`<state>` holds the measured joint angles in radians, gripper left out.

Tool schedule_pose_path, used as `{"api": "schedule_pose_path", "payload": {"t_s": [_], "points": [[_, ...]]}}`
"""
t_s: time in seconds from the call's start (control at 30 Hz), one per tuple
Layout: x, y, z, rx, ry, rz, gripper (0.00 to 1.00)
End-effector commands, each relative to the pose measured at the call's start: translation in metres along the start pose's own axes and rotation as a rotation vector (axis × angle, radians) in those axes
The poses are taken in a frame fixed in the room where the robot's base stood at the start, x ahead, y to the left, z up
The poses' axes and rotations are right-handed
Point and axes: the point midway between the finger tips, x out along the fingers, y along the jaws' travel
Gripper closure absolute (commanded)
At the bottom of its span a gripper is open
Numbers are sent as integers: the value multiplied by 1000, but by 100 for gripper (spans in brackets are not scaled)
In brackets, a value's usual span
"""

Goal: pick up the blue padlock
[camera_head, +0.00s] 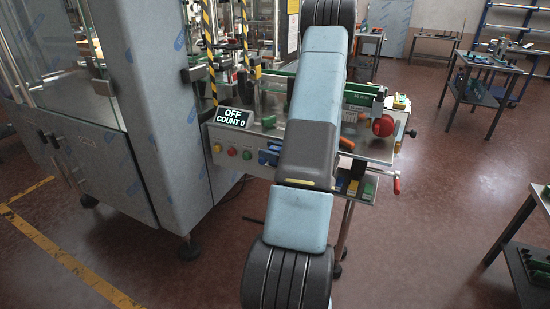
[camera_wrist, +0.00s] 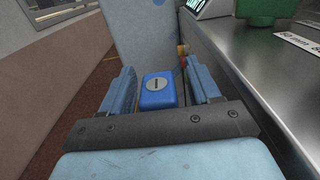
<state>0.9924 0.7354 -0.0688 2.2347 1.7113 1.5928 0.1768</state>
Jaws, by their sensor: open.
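The blue padlock (camera_wrist: 157,97) shows in the wrist view as a blue block with a round silver keyway disc on the face towards me. Its shackle is hidden. My gripper (camera_wrist: 161,68) is open, with one blue finger on each side of the padlock. In the head view my arm hides the gripper, and a blue shape that looks like the padlock (camera_head: 268,156) shows on the machine's front, just left of my arm.
A steel conveyor bench (camera_wrist: 262,70) runs close along the right in the wrist view. The wrapped machine cabinet (camera_head: 165,110) stands left of my arm. A display (camera_head: 233,118) reads OFF, COUNT 0, above several buttons. A red-ended handle (camera_head: 397,185) sticks out right.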

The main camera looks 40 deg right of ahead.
Motion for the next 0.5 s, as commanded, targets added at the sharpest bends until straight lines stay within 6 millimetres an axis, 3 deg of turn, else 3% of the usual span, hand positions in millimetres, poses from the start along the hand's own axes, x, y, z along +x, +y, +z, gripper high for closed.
{"api": "schedule_pose_path", "payload": {"t_s": [0.07,0.5], "points": [[0,0,0,0,0,0,38],[0,0,0,0,0,0,79]]}}
